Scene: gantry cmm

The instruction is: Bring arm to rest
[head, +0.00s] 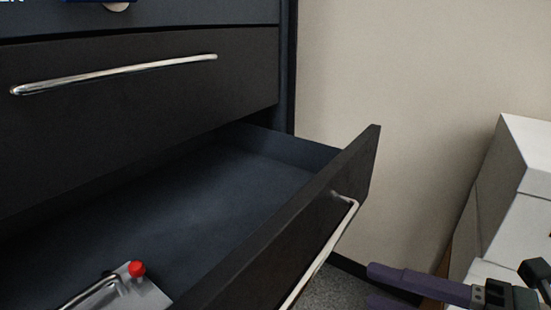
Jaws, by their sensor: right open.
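My right gripper (372,286) is at the lower right of the head view, its two purple fingers pointing left and held apart. It is empty. The fingers are to the right of the open drawer's front (345,170) and its silver handle (325,255), apart from them in the picture. Part of the lower finger is cut off by the bottom edge. My left gripper does not show.
The dark cabinet's lower drawer (215,190) stands pulled out. A metal piece with a red knob (137,268) shows at its lower left. A shut drawer with a silver handle (115,75) is above. White boxes (515,205) stand at the right, by a beige wall.

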